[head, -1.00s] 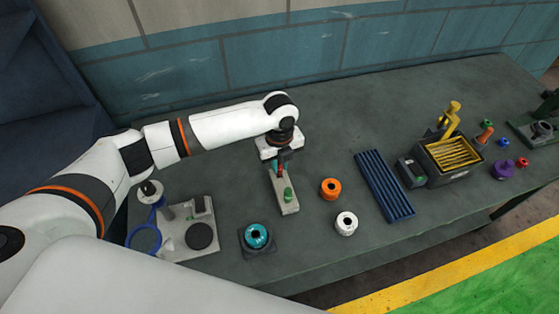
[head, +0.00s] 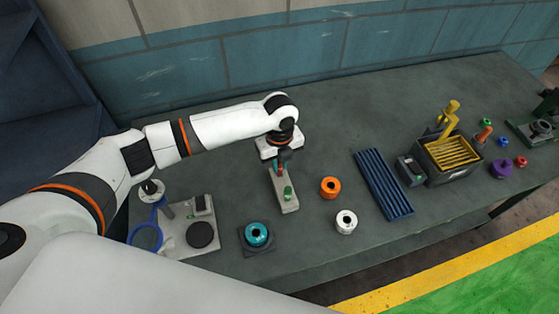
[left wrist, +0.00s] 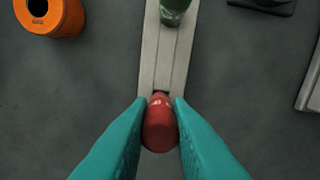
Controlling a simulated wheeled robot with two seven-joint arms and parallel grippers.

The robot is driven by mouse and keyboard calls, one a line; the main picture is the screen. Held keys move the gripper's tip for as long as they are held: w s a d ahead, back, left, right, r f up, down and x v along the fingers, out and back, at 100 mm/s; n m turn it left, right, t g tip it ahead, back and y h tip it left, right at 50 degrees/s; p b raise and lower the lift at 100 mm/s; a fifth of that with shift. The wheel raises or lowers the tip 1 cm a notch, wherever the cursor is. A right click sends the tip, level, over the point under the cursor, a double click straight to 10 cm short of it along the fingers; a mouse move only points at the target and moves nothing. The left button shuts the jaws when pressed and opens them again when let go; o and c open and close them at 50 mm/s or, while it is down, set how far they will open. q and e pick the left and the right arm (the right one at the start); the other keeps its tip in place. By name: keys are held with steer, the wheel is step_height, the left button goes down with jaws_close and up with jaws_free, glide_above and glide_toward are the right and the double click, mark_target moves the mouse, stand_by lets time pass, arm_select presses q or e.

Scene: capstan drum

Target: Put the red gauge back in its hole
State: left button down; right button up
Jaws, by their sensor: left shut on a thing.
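The red gauge (left wrist: 160,124) is held between the two teal fingertips of my left gripper (left wrist: 160,118) in the left wrist view. It is over the near end of a pale grey block (left wrist: 150,60). A small dark edge shows just past the gauge, and the gauge hides most of what is under it. I cannot tell whether its lower end is inside a hole. A green gauge (left wrist: 175,10) stands upright in the same block. My right gripper is not in view.
An orange ring (head: 330,187) and a white ring (head: 346,222) lie right of the block. A teal ring on a dark base (head: 257,236) and a grey fixture plate (head: 180,243) are nearer. A blue ribbed mat (head: 384,185) and a bin (head: 450,157) stand farther right.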

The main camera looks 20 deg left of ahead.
arm_select(q)
steer(key=shift+f, duration=0.6)
stand_by(0.8)
steer(key=c, duration=1.3)
jaws_free()
steer(key=shift+o, duration=0.2)
step_height(320, 180, up, 12)
steer(key=shift+b, duration=0.9)
